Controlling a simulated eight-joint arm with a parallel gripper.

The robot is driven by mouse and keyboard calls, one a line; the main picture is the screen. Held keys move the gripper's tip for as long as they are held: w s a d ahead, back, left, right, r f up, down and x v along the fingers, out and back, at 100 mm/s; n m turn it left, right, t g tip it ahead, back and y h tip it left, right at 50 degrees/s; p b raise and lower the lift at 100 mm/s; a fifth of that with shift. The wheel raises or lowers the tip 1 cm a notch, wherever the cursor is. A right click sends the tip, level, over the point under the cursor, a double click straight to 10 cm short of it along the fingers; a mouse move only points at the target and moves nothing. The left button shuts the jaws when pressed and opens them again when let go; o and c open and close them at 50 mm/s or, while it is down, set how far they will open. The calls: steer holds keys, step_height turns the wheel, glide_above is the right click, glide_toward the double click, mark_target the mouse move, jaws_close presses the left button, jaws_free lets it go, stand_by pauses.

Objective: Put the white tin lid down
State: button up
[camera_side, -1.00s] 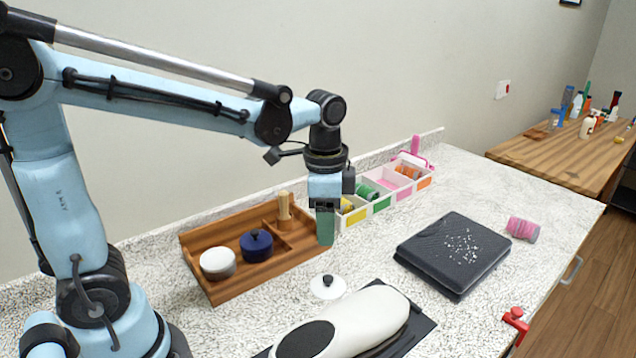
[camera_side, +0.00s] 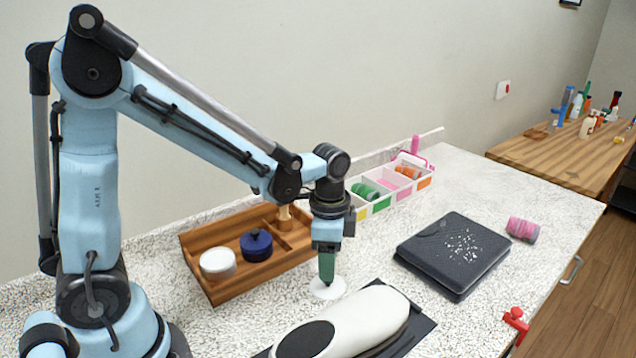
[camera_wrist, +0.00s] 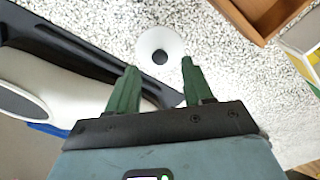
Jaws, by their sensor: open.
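The white tin lid (camera_side: 327,289) lies on the speckled counter between the wooden tray and the white-and-black appliance. It is round, with a black knob, which the gripper hides in the side view. In the wrist view the lid (camera_wrist: 160,44) lies flat, knob up, just beyond the fingertips and between their lines. My gripper (camera_side: 326,284) points down over the lid, its green fingers close above it. In the wrist view the gripper (camera_wrist: 158,66) is open, with nothing between its fingers. I cannot tell whether a fingertip touches the lid.
The wooden tray (camera_side: 222,293) holds a white tin, a blue lidded pot and a wooden piece. The white-and-black appliance (camera_side: 345,322) stands close in front. A dark flat scale (camera_side: 452,255) and pink roll (camera_side: 522,229) lie right. Divided bins (camera_side: 380,202) stand behind.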

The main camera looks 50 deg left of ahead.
mark_target(323, 290)
steer(key=shift+f, duration=1.95)
jaws_close()
